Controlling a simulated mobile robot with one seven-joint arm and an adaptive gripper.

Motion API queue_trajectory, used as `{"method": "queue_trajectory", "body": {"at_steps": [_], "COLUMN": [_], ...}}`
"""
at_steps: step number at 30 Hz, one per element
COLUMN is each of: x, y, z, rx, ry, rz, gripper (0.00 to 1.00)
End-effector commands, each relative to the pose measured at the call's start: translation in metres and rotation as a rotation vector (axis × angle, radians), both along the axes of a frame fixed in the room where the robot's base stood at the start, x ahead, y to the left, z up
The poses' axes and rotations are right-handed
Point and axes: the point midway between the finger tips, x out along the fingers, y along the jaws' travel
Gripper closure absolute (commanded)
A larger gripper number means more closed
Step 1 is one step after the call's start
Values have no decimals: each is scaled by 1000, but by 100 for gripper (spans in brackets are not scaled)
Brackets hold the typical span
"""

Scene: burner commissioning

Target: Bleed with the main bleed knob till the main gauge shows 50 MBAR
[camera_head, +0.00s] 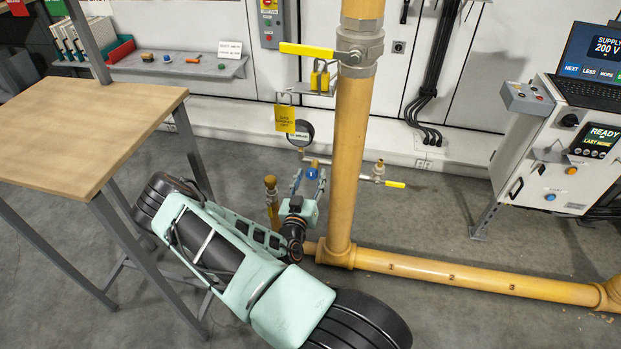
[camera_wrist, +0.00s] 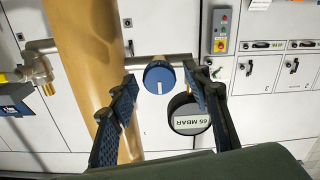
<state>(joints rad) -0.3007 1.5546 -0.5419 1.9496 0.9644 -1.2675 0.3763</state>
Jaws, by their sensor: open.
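The main bleed knob, blue with a white line, shows in the wrist view (camera_wrist: 158,78) on a thin grey pipe. In the head view it is a small blue spot (camera_head: 311,173) beside the yellow riser pipe. My gripper (camera_wrist: 162,84) is open, one finger on each side of the knob in the wrist view, with gaps visible; depth is hard to judge. In the head view my gripper (camera_head: 309,181) is at the knob. The main gauge (camera_wrist: 190,118) is round and black-rimmed and reads 65 MBAR. In the head view a yellow tag partly covers the gauge (camera_head: 304,139).
The yellow riser (camera_head: 347,150) stands right of my gripper in the head view. A yellow-handled valve (camera_head: 378,173) sits farther right on the thin pipe. A wooden table (camera_head: 80,125) is at left, a control cart (camera_head: 545,150) at right. Floor between riser and cart is clear.

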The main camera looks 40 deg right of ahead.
Motion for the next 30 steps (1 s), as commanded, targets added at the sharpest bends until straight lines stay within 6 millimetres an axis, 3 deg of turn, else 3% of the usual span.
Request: {"method": "queue_trajectory", "body": {"at_steps": [3, 15, 30], "x": [0, 0, -1], "y": [0, 0, 0], "z": [0, 0, -2], "rx": [0, 0, 106], "ry": [0, 0, -122], "rz": [0, 0, -2], "gripper": [56, 97, 98]}}
